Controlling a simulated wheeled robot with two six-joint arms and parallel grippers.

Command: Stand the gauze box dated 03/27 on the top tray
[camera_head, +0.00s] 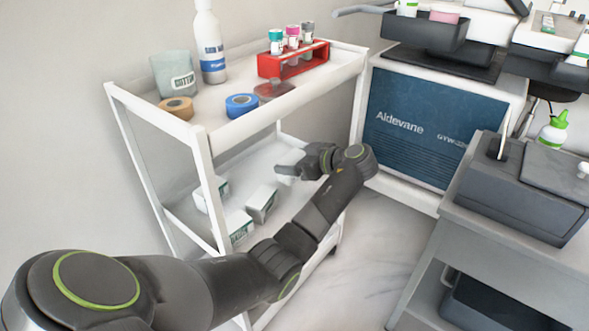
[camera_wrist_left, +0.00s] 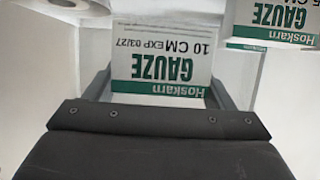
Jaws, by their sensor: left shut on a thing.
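The gauze box dated 03/27 (camera_wrist_left: 160,60) is white and green, and its label reads upside down in the left wrist view. My left gripper (camera_wrist_left: 160,92) is shut on it, one finger on each side. In the head view, the left gripper (camera_head: 297,166) is over the lower tray (camera_head: 248,168) of the white cart, with the pale held box (camera_head: 289,158) partly hidden at its tips. I cannot tell whether the box touches the tray. The top tray (camera_head: 262,112) is above. My right gripper is not in view.
Other gauze boxes stand on the lower tray (camera_head: 262,203) (camera_head: 238,226); one shows in the left wrist view (camera_wrist_left: 272,20). The top tray carries a beaker (camera_head: 172,74), bottle (camera_head: 209,45), tape rolls (camera_head: 241,105) and red tube rack (camera_head: 294,62). Its front right has some free room.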

